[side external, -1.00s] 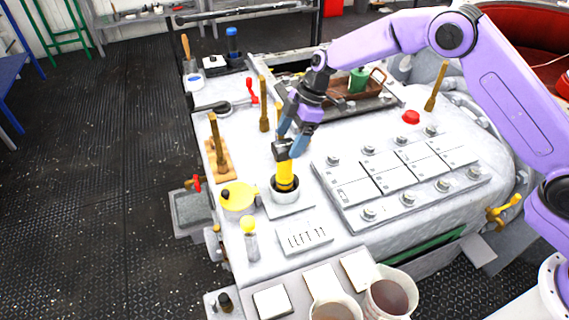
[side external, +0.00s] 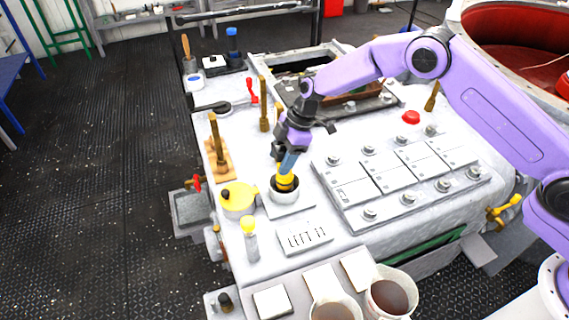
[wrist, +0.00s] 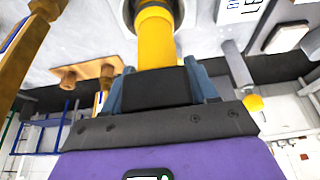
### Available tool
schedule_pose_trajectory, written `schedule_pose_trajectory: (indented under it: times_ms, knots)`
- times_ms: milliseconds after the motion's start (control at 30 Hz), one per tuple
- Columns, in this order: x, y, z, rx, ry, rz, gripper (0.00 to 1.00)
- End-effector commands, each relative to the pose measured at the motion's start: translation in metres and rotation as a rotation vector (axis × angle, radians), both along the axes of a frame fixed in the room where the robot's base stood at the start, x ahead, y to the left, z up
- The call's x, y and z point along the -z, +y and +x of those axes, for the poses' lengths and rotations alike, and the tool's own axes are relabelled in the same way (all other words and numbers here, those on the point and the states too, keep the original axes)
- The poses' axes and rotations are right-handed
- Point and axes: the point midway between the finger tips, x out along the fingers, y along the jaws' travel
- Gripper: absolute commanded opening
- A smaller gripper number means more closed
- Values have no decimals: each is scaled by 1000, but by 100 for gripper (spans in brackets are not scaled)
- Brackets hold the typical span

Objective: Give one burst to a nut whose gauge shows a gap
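A yellow tool with a black top (wrist: 155,88) stands upright in a round metal holder (side external: 284,196) on a pale square plate. Its yellow shaft (side external: 286,183) shows just below my fingers. My gripper (side external: 288,160) is right over the holder, pointing down. In the wrist view its blue fingers lie against both sides of the black top with no visible gap. Hex nuts, such as one at the front (side external: 369,214), line both sides of a panel of white plates (side external: 388,178). The plates' gauge marks are too small to read.
A yellow pot (side external: 238,199) and a yellow-topped post (side external: 250,240) stand left of the holder. Wooden pegs (side external: 264,105) rise behind. A red button (side external: 411,117) is beyond the panel. A card with tally marks (side external: 303,237) and two mugs (side external: 390,293) are in front.

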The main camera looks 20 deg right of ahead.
Motion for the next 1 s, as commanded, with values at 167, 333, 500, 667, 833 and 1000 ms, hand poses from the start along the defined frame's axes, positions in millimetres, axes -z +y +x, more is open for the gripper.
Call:
schedule_pose_trajectory:
  times_ms: [167,333,500,667,833,1000]
  knots:
    - [-1,0,0,1,-2,1,6]
    - [-1,0,0,0,-1,1,6]
    - [-13,0,1,-1,-3,2,6]
    - [-41,0,1,0,-4,3,6]
    - [-72,0,1,-1,-5,3,6]
    - [-93,0,1,-1,-4,3,6]
